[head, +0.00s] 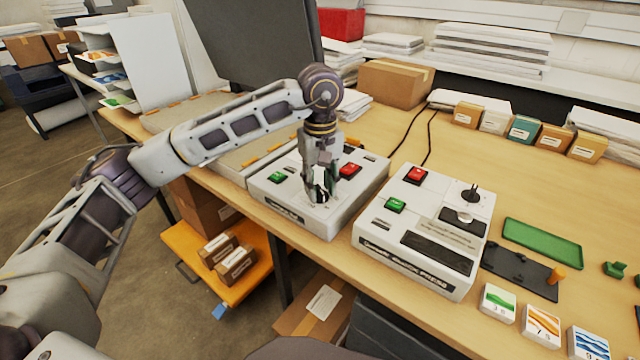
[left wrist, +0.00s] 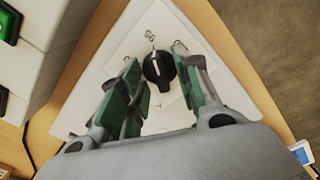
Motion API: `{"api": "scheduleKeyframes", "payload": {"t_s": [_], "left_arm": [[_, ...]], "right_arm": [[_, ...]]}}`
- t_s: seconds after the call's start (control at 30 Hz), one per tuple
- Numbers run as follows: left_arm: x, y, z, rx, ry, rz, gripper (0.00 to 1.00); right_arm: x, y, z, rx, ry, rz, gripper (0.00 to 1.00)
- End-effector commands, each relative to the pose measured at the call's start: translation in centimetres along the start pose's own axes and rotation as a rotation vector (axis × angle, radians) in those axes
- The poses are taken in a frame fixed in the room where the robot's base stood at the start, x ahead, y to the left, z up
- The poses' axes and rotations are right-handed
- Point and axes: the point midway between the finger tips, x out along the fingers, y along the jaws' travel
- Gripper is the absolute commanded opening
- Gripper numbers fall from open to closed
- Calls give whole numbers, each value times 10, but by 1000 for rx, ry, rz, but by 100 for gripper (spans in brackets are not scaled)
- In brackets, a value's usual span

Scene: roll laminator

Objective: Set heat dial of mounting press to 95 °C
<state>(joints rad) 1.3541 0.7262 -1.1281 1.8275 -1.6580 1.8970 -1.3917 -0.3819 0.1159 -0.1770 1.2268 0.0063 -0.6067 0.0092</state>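A white press-like machine (head: 300,215) stands at the table's front edge, with a green button (head: 277,177) and a red button (head: 349,170) on top; its front label is too small to read. My left gripper (head: 322,192) points down over its top, hiding the dial in the head view. In the left wrist view the black dial (left wrist: 158,70) has a white pointer line toward the top of the picture, with small marks around it that I cannot read surely. The open green-padded fingers (left wrist: 160,88) lie on both sides of the dial, with gaps visible. My right gripper is not in view.
A second white machine (head: 425,225) with red and green buttons stands close on the right. A green tray (head: 542,243), a dark plate (head: 518,270) and small picture cards (head: 541,325) lie further right. A large dark panel (head: 250,50) rises behind my left arm.

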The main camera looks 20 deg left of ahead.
Motion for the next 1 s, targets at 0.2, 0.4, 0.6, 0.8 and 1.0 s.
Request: {"api": "scheduleKeyframes", "payload": {"t_s": [0.2, 0.4, 0.6, 0.8, 1.0], "left_arm": [[-11, 1, 0, 0, 0, 1, 33], [-34, 1, 0, 0, 1, 3, 33], [-64, 1, 0, -1, 1, 2, 33], [-84, 0, 0, -1, 2, 2, 33], [-100, 0, -1, -1, 1, 2, 33]], "right_arm": [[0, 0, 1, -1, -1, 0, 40], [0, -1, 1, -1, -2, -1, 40], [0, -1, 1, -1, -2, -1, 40], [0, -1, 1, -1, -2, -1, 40], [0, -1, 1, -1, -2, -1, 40]]}}
